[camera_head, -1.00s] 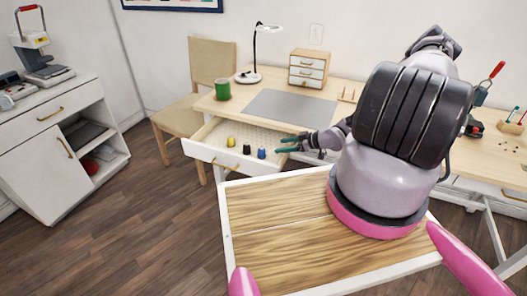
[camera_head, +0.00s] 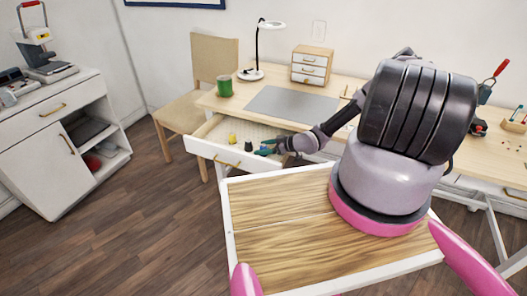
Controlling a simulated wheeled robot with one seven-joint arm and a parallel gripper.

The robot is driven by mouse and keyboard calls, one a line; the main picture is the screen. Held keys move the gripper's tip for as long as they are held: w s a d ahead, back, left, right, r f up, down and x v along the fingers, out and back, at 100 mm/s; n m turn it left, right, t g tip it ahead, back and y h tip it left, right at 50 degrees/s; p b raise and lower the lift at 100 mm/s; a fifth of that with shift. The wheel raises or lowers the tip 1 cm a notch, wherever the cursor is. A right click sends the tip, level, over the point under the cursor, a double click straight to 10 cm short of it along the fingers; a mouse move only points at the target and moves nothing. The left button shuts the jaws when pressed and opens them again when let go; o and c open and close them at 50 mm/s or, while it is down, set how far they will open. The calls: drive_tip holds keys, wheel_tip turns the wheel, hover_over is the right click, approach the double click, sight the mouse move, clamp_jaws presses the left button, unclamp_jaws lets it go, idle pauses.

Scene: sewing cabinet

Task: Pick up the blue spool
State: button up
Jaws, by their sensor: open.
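The blue spool (camera_head: 264,148) stands in the open white drawer (camera_head: 213,152) of the desk. It is small in view and partly covered by my gripper.
A black spool (camera_head: 248,146) stands just left of the blue one, close to my fingertips. A yellow spool (camera_head: 232,139) is farther left. The desk (camera_head: 219,103) behind holds a green cup (camera_head: 224,86), a lamp (camera_head: 251,74) and a small drawer box (camera_head: 311,66).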

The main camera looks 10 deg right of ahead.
clamp_jaws()
drive_tip(key=shift+r, duration=0.1)
